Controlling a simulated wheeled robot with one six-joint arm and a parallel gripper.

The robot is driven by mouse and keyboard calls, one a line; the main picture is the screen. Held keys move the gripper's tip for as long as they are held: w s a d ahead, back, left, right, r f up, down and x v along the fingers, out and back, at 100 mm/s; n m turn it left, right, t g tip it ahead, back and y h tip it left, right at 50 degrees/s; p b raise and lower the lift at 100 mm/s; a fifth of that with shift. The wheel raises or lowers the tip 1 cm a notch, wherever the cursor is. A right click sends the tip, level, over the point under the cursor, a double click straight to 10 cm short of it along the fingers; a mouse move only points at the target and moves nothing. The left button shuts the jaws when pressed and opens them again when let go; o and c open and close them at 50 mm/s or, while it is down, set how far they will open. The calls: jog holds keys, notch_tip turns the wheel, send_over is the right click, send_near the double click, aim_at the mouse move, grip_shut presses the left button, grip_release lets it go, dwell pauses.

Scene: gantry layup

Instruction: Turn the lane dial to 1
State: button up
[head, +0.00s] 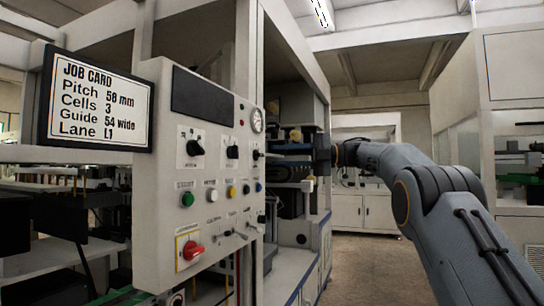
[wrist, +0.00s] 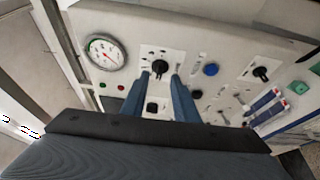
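In the wrist view, a black dial (wrist: 160,66) on a white plate with marks around it sits just beyond my fingertips, roughly between them. Its label and setting are too small to read, so I cannot tell whether it is the lane dial. My gripper (wrist: 161,76) is open, with its two blue fingers apart and nothing held. A second black knob (wrist: 152,107) shows lower between the fingers. In the head view, my gripper (head: 275,154) points left at the side of the control panel (head: 160,120). Two dials, left (head: 194,147) and right (head: 232,152), are on its front.
A round gauge (wrist: 105,52) is left of the fingers in the wrist view, a blue button (wrist: 211,69) and another black knob (wrist: 262,73) to the right. A job card (head: 95,100) reads "Lane L1". A red switch (head: 190,250) is low on the panel. Floor (head: 365,265) is clear beyond.

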jog(key=d, duration=0.4)
jog(key=shift+w+a, duration=0.1)
dwell(0.3)
